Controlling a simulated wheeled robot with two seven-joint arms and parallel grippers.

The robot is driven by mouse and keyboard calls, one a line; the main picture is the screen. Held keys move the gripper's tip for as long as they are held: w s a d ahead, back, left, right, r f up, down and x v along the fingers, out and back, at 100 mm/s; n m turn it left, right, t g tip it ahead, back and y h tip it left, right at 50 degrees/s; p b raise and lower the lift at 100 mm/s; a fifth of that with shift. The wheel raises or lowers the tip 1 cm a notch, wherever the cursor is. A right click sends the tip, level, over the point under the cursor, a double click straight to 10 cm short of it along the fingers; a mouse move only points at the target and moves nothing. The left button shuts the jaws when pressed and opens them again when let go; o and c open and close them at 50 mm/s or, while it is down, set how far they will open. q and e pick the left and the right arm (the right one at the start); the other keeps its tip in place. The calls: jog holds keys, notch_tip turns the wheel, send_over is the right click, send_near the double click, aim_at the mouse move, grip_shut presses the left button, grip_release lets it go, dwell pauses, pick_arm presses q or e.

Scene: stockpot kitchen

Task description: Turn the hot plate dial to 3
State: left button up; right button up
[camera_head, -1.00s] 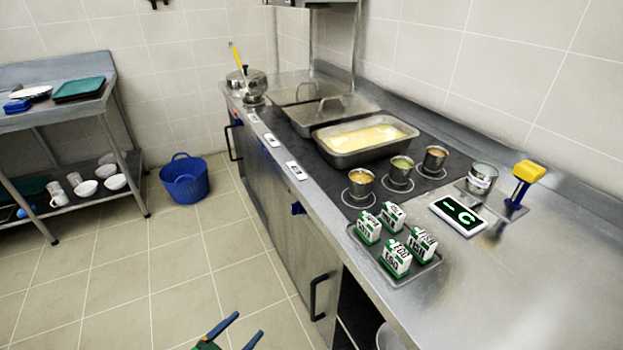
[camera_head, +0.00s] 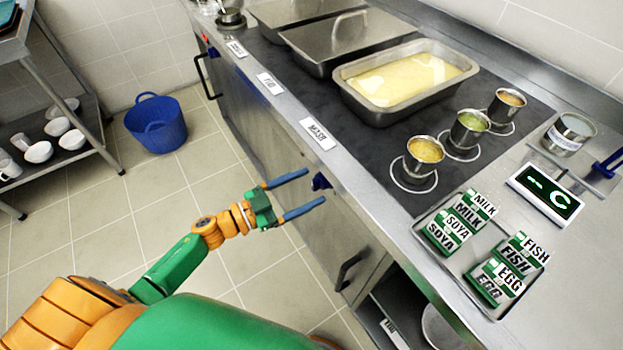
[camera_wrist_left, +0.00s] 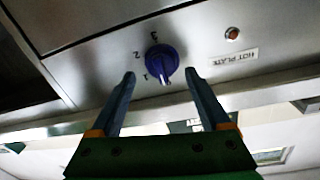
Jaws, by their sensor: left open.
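The blue hot plate dial (camera_head: 320,182) is on the counter's front panel, just beyond my left gripper's fingertips in the head view. In the left wrist view the dial (camera_wrist_left: 161,62) has the numerals 1, 2 and 3 around its left and upper side. Its white pointer points to the bottom of that picture, near but not on the 1. My left gripper (camera_head: 315,186) is open and empty. Its blue fingers (camera_wrist_left: 161,80) lie one each side of the dial, apart from it. My right gripper is not in view.
A red indicator lamp (camera_wrist_left: 232,33) and a HOT PLATE label (camera_wrist_left: 234,57) are beside the dial. A door handle (camera_head: 350,268) juts out to the right below it. On the counter above are a tray of cartons (camera_head: 441,268) and a display (camera_head: 545,193). Open floor lies left.

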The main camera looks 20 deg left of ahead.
pick_arm(q)
jog(key=shift+x, duration=1.05)
jog(key=shift+a+f, duration=0.15)
jog(key=shift+a, duration=0.05)
grip_shut()
